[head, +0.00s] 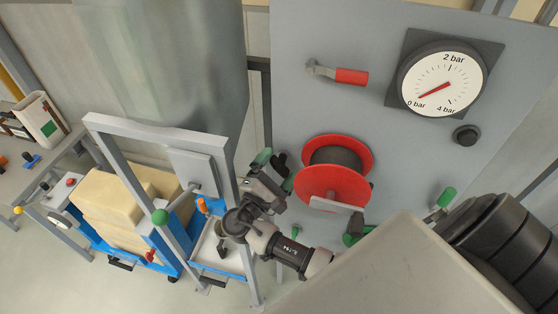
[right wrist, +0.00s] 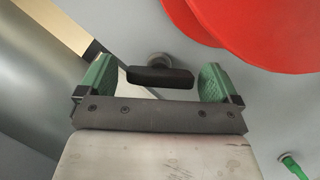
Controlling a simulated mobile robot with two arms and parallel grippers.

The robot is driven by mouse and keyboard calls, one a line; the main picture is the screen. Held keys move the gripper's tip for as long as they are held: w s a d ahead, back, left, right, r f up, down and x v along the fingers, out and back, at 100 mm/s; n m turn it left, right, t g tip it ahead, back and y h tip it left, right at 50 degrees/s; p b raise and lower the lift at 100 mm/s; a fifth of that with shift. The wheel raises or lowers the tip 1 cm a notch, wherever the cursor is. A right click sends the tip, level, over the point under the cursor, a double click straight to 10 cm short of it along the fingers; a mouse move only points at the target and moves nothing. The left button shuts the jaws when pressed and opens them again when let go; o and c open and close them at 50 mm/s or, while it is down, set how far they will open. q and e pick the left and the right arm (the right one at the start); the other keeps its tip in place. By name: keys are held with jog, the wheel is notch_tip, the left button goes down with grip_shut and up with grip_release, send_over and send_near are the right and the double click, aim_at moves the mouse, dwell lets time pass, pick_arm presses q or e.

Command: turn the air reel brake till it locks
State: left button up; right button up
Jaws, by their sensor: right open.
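The air reel is a red-flanged drum (head: 332,187) on the grey panel; its red flange also fills the upper right of the right wrist view (right wrist: 255,30). What looks like its brake is a small black handle (head: 281,164) just left of the reel. In the right wrist view the handle (right wrist: 160,77) is a black bar on a round grey hub, lying crosswise. My right gripper (head: 275,171) is open, its green fingers either side of the handle (right wrist: 157,82). Gaps show between both fingers and the bar. My left gripper is not in view.
A red-handled lever (head: 350,76), a gauge (head: 443,78) reading near 0 bar and a black knob (head: 466,135) are on the panel above. A grey frame (head: 155,130) with a green ball knob (head: 160,216) stands close left of my right gripper. A green fitting (head: 295,232) is below the reel.

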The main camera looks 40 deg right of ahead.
jog(key=shift+w+d, duration=0.1)
jog(key=shift+d, duration=0.15)
jog(key=c, duration=0.9)
jog(key=shift+f+m+g+b, duration=0.2)
jog(key=shift+m+g+b, duration=0.2)
jog(key=shift+m+b, duration=0.35)
jog(key=shift+c, duration=0.2)
jog(key=shift+a+m+g+y+b, duration=0.1)
jog(key=shift+m+g+y+b, duration=0.3)
jog(key=shift+m+b, duration=0.8)
jog(key=m+b, duration=0.2)
jog(key=m, duration=0.1)
jog(key=shift+g+y+b, duration=0.35)
jog(key=shift+g+y, duration=0.05)
jog(key=shift+r+m+b, duration=0.15)
jog(key=shift+m+b, duration=0.5)
jog(key=shift+y, duration=0.3)
